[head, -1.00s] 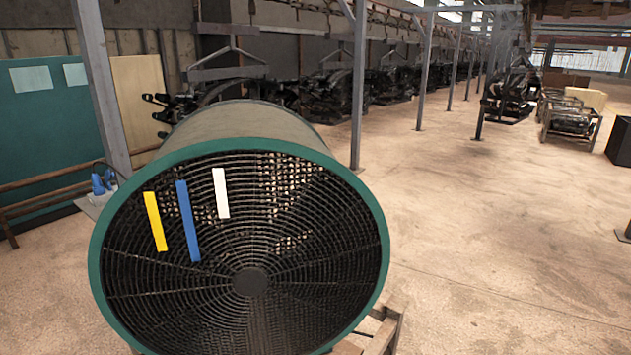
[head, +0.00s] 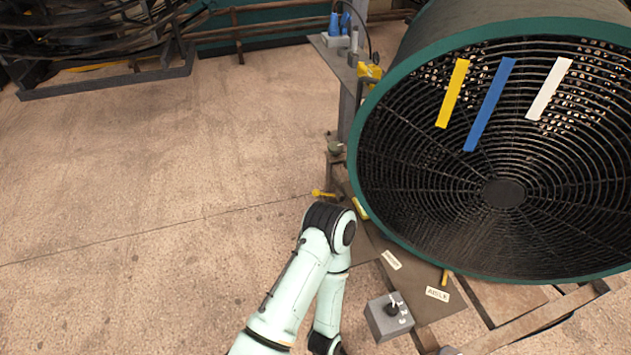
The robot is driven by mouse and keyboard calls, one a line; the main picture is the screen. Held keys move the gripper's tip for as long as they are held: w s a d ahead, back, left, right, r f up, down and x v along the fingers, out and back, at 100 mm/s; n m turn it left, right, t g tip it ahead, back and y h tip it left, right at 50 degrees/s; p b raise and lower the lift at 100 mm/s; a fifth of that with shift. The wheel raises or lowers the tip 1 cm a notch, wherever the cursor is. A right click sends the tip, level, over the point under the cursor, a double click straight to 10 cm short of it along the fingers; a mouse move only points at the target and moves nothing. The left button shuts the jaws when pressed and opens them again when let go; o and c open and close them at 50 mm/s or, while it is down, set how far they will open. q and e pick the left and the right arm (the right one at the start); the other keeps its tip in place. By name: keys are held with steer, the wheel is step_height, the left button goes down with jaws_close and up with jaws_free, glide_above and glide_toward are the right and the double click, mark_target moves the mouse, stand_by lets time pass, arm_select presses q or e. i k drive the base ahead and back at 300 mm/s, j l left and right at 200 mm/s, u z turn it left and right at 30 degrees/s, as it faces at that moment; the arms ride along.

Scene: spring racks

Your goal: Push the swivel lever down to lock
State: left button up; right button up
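No part is marked as the swivel lever, and I cannot tell for sure which one it is. A small yellow handle (head: 322,194) sticks out to the left beside the base of the big green-rimmed fan (head: 377,112). A short yellow bar (head: 360,208) lies just right of it, against the fan's lower left rim. Another small yellow piece (head: 445,277) stands under the fan's lower rim. My arm reaches in from the bottom, bends near the yellow handle and folds back down. Neither gripper shows in the head view.
A grey box with a black knob and numbers (head: 378,325) sits by a dark plate with labels, one reading AISLE (head: 437,294). Blue fittings (head: 340,25) and a yellow part (head: 370,71) are on a post at the fan's left. The floor at left is clear.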

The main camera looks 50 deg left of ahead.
mark_target(317, 192)
steer(key=j, duration=0.7)
steer(key=k+j, duration=0.15)
steer(key=j, duration=1.3)
steer(key=i+j, duration=0.1)
steer(key=j, duration=0.2)
steer(key=i+j, duration=0.1)
steer(key=j, duration=0.2)
